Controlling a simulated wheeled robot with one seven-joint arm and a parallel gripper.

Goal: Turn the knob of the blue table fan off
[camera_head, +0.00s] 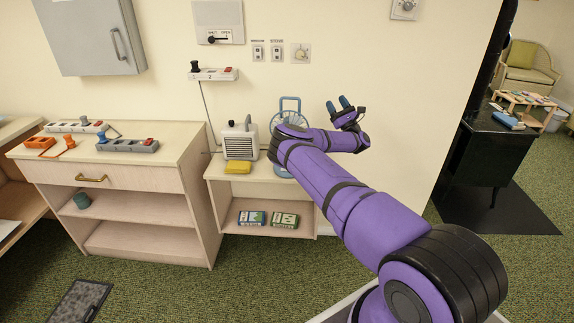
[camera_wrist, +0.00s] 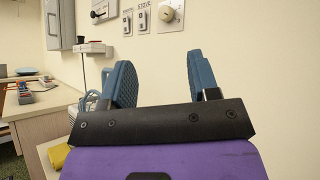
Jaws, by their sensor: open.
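The blue table fan (camera_head: 291,106) stands on the low shelf unit against the wall, with a loop handle on top. My purple arm passes in front of it and hides its lower part, and I cannot make out its knob. In the wrist view only a pale blue bit of the fan (camera_wrist: 90,101) shows behind the left finger. My gripper (camera_head: 339,104) is open and empty, to the right of the fan and apart from it, near the wall. Its two blue fingers (camera_wrist: 148,85) are spread wide in the wrist view.
A white heater (camera_head: 240,142) and a yellow block (camera_head: 237,167) stand left of the fan on the low unit (camera_head: 215,171). Wall switches (camera_head: 267,52) and a round dial (camera_head: 300,53) are above. A wooden cabinet (camera_head: 135,178) with power strips is left.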

